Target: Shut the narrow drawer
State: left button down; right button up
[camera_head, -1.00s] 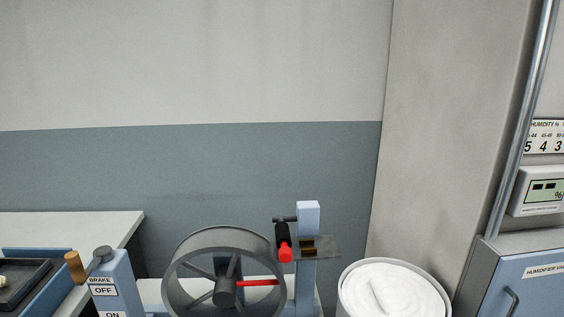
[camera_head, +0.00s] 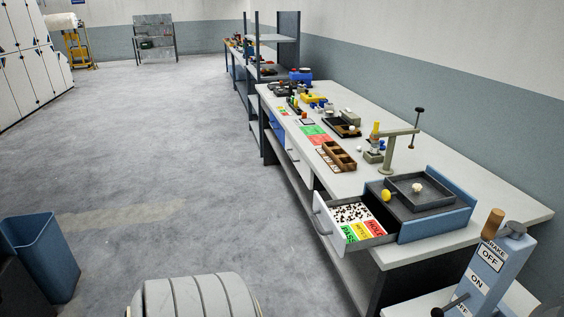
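A drawer (camera_head: 327,221) stands pulled out from the near end of the long workbench (camera_head: 400,115), at the right of the head view. It has a pale front with a bar handle. Inside lie a black-and-white speckled patch and red, yellow and green cards marked HOLD, REWORK and PASS. Another drawer front with a handle (camera_head: 292,155) shows farther along the bench and looks shut. The view does not settle which drawer is the narrow one. Neither of my grippers is in view.
A blue bin (camera_head: 42,255) stands at the lower left. A blue brake post (camera_head: 494,262) with levers rises at the lower right, close to the bench end. Trays and small tools cover the benchtop. The grey floor (camera_head: 150,170) left of the bench is open.

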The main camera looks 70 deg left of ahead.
aim_at(360, 222)
jog(key=k+j+u, duration=0.1)
jog(key=u, duration=1.6)
